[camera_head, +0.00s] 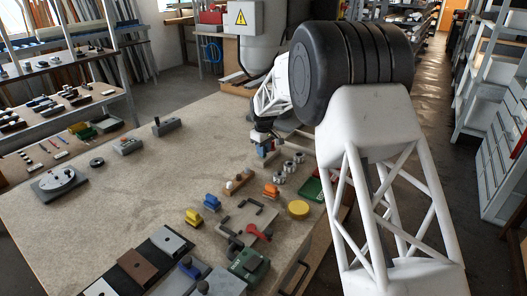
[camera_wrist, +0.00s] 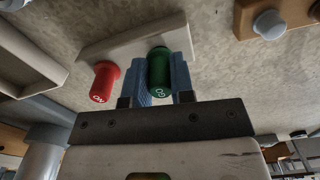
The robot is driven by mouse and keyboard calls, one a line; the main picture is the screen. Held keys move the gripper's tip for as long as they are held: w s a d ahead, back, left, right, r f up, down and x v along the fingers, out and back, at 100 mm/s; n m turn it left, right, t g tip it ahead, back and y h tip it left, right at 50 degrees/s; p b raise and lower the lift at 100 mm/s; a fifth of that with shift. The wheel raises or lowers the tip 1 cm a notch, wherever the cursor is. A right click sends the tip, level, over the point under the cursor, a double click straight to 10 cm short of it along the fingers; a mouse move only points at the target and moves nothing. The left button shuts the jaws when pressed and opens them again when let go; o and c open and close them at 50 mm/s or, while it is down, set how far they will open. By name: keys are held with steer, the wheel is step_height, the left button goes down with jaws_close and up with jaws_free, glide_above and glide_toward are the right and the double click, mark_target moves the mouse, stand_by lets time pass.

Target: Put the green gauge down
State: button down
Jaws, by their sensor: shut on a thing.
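The green gauge (camera_wrist: 159,72) is a short dark green cylinder with a white mark on its end. It is between the two blue fingers of my gripper (camera_wrist: 160,80), which is shut on it. A red gauge (camera_wrist: 104,82) stands to its left, at a pale beige block (camera_wrist: 135,40) that runs behind both. I cannot tell whether the green gauge is still seated in that block. In the head view my gripper (camera_head: 266,146) is low over the far right part of the table; the green gauge is too small to make out there.
A wooden block with a grey knob (camera_wrist: 270,24) lies at the upper right of the wrist view. In the head view, several metal cylinders (camera_head: 288,167), an orange piece (camera_head: 271,190) and a yellow disc (camera_head: 298,209) lie in front of my gripper. The table's middle (camera_head: 150,185) is clear.

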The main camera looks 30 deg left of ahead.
steer(key=shift+f, duration=0.25)
steer(key=shift+f, duration=0.15)
steer(key=c, duration=1)
jaws_free()
step_height(320, 180, up, 12)
steer(key=shift+r, duration=0.15)
stand_by(0.4)
